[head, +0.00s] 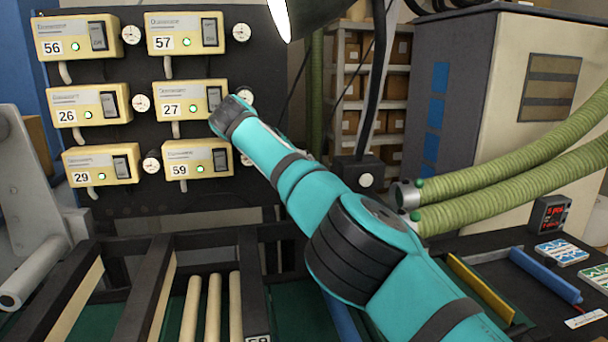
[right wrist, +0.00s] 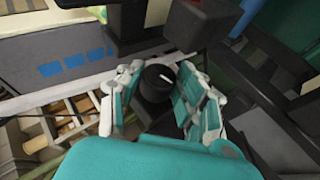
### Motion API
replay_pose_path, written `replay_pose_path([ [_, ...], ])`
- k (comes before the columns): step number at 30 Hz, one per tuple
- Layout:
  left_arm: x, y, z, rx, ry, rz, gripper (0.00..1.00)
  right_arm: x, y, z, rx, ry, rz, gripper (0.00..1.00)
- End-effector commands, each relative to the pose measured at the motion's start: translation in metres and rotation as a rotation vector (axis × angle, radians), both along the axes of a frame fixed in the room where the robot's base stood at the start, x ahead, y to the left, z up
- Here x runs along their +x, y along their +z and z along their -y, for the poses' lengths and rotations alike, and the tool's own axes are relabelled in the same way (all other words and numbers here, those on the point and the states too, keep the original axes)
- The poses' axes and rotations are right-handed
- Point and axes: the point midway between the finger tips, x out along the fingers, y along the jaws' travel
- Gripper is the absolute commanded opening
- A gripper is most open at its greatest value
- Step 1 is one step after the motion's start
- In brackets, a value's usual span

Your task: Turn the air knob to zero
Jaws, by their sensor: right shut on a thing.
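A round black knob (right wrist: 153,88) with a white pointer line shows in the right wrist view, the line slanting toward the upper left. I take it to be the air knob; no scale or zero mark is legible around it. My right gripper (right wrist: 161,70) has its teal and white fingers on both sides of the knob and is shut on it. In the head view my right arm reaches from the lower right to the upper left and hides its own gripper and the knob. My left gripper is in neither view.
A dark panel (head: 150,207) carries several numbered cream boxes with green lights and small dials. Green hoses (head: 500,160) run at the right. A black lamp stand (head: 375,90) rises behind my arm. Rollers (head: 213,305) lie at the lower left.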

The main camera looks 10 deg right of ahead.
Motion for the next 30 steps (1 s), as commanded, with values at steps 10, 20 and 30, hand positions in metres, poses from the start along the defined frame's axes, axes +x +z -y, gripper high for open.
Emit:
replay_pose_path([
  [10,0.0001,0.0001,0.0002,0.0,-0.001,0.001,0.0,0.0006,0.001,0.0001,-0.028,0.001,0.004,0.03],
  [20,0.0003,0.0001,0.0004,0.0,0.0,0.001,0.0,0.0005,0.001,0.0,-0.027,0.002,0.003,0.54],
  [30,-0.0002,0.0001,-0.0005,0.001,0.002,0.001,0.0,0.0,0.0008,-0.0008,-0.026,0.0,0.001,0.58],
])
